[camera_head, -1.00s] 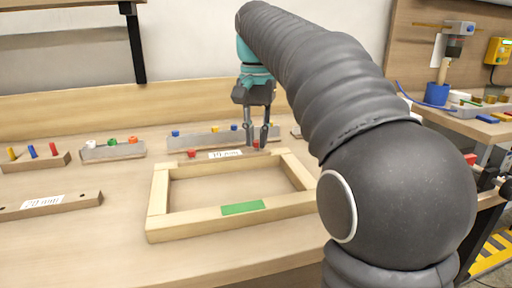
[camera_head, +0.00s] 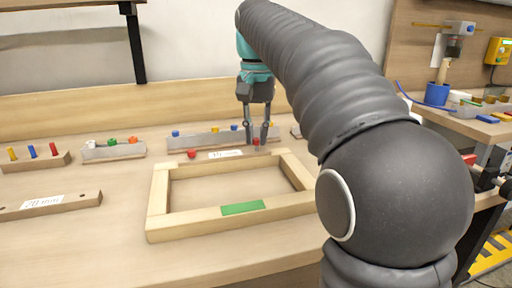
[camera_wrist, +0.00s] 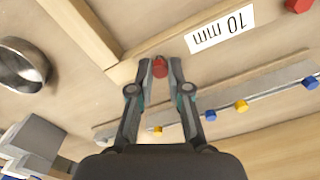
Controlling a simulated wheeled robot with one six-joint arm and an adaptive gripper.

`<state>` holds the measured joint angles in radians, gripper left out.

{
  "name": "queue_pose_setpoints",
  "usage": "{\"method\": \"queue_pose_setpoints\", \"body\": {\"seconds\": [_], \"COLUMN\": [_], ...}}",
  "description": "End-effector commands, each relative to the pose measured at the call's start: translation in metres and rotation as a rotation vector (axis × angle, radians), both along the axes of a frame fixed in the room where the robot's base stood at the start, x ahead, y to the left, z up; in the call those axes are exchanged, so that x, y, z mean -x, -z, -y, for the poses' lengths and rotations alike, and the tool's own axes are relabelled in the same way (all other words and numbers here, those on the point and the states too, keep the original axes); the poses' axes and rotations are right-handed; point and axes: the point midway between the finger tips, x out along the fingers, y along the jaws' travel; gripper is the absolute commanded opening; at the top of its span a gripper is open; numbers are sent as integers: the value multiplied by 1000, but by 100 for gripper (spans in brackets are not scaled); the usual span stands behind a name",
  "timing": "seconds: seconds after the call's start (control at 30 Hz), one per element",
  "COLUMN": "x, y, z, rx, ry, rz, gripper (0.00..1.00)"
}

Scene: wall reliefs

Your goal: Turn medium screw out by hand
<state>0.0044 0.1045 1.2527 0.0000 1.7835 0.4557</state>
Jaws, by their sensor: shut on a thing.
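A small red screw (camera_head: 256,142) stands at the back right of the wooden frame, near the back rail. In the wrist view the red screw (camera_wrist: 160,68) sits between my fingertips. My gripper (camera_head: 257,141) points down over the table and is shut on this screw. The gripper (camera_wrist: 160,64) hides part of it, and I cannot tell how deep the shank sits. A second red screw (camera_head: 191,154) is at the frame's back left, also in the wrist view (camera_wrist: 298,5). A white "10 mm" label (camera_wrist: 220,28) lies between the two red screws.
The wooden frame (camera_head: 158,192) has a green patch (camera_head: 243,208) on its front rail. Behind the gripper is a grey strip (camera_head: 190,139) with blue and yellow pegs. Other peg blocks (camera_head: 112,152) and a "20 mm" bar (camera_head: 80,200) are at left. A metal ring (camera_wrist: 22,65) shows in the wrist view.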

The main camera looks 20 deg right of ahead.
Motion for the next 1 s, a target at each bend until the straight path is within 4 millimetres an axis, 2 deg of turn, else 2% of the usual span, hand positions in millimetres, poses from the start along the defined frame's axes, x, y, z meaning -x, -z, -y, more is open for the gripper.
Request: {"method": "queue_pose_setpoints", "body": {"seconds": [0.47, 1.0], "x": [0, 0], "y": [-1, -14], "z": [0, 0], "rx": [0, 0], "ry": [0, 0], "rz": [-1, 0], "gripper": [0, 0]}}
